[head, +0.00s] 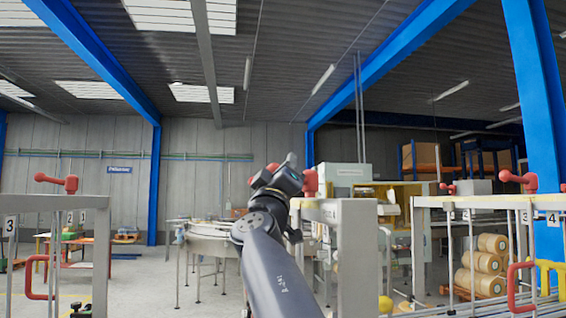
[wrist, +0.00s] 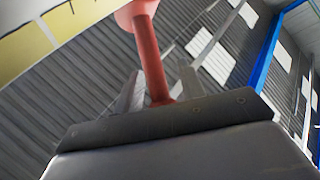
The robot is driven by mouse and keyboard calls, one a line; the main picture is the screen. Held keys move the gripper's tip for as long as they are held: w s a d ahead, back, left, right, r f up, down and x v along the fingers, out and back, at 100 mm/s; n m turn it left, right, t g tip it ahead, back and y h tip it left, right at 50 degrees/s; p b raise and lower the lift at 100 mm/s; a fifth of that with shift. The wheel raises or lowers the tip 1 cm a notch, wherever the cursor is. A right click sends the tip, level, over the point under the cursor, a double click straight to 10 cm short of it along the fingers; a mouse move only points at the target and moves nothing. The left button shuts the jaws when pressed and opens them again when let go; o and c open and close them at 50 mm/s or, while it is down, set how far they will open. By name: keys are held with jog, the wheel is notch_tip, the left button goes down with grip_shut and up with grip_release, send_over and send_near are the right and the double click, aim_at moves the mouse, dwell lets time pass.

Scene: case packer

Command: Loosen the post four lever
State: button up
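My gripper (head: 291,161) is raised near the centre of the head view, beside a red lever (head: 311,183) on top of a grey post (head: 352,240). My wrist and gripper partly hide that lever. In the wrist view, a red lever rod (wrist: 148,50) with a rounded pinkish knob (wrist: 133,14) stands between the two grey fingers of my gripper (wrist: 160,80). The fingers are apart, with space on each side of the rod; I cannot tell its depth. A number 4 plate (head: 552,218) shows at far right. The number for the lever by my gripper is not visible.
Other red levers stand at left (head: 57,183) and right (head: 519,181) on grey frames. Red loop handles (head: 520,285) jut from the frames. A round conveyor table (head: 212,228) and stacked rolls (head: 480,280) stand behind. Open floor lies at left.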

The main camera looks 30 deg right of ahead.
jog(key=shift+c, duration=0.4)
grip_shut()
